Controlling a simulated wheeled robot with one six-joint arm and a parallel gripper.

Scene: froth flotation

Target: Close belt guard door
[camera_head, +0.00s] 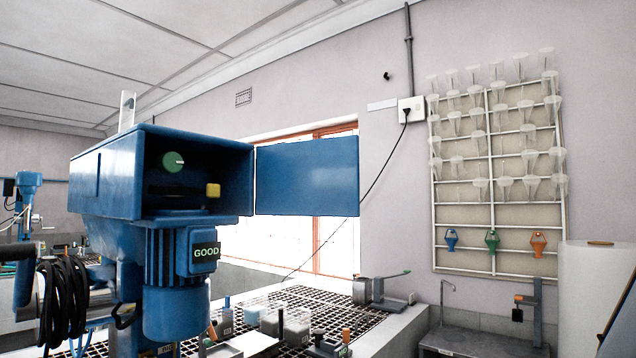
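The belt guard (120,172) is a blue metal box on top of the blue flotation machine at the left. The belt guard door (307,177) is a flat blue panel. It stands swung out to the right from the box's right edge, wide open. My gripper is not in this view.
Black coiled cable (62,305) hangs at the left. A grated bench (330,308) below holds several bottles and tools. A white roll (594,290) stands at the right.

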